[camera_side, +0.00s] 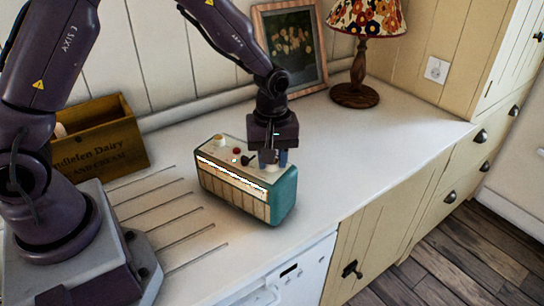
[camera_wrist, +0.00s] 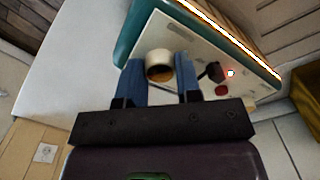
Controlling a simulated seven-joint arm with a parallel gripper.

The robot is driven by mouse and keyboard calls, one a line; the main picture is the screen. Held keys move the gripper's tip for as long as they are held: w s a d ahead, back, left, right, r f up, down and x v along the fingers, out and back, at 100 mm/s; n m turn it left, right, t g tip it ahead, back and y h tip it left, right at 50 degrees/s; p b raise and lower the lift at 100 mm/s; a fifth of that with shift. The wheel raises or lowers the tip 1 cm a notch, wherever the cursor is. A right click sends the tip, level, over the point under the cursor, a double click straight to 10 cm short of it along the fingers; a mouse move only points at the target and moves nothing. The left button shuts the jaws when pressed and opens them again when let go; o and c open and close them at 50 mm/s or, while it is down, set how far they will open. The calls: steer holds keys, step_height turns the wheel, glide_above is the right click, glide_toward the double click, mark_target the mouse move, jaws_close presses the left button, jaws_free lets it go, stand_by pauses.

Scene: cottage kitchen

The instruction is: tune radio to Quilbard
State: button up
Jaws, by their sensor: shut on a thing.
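A teal radio (camera_side: 283,197) with a cream top and a lit dial strip along its front stands on the white counter. In the wrist view the radio (camera_wrist: 130,40) runs diagonally across the top. My gripper (camera_side: 273,158) points down over the right end of its top. In the wrist view the blue fingers of my gripper (camera_wrist: 160,80) are on both sides of a cream knob (camera_wrist: 159,58), shut on it. The dial's lettering and pointer are unreadable.
A wooden dairy crate (camera_side: 100,140) stands left of the radio. A framed picture (camera_side: 292,48) and a flowered lamp (camera_side: 357,90) stand at the back. The counter (camera_side: 400,140) right of the radio is clear. Its front edge is close to the radio.

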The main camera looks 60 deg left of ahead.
steer(key=m, duration=0.4)
steer(key=shift+m, duration=0.3)
steer(key=m, duration=0.4)
steer(key=shift+m, duration=0.3)
steer(key=m, duration=0.3)
steer(key=shift+m, duration=0.3)
steer(key=m, duration=0.4)
steer(key=shift+m, duration=0.3)
steer(key=m, duration=0.3)
steer(key=shift+m, duration=0.3)
steer(key=m, duration=0.3)
steer(key=shift+m, duration=0.3)
steer(key=m, duration=0.4)
steer(key=shift+m, duration=1.7)
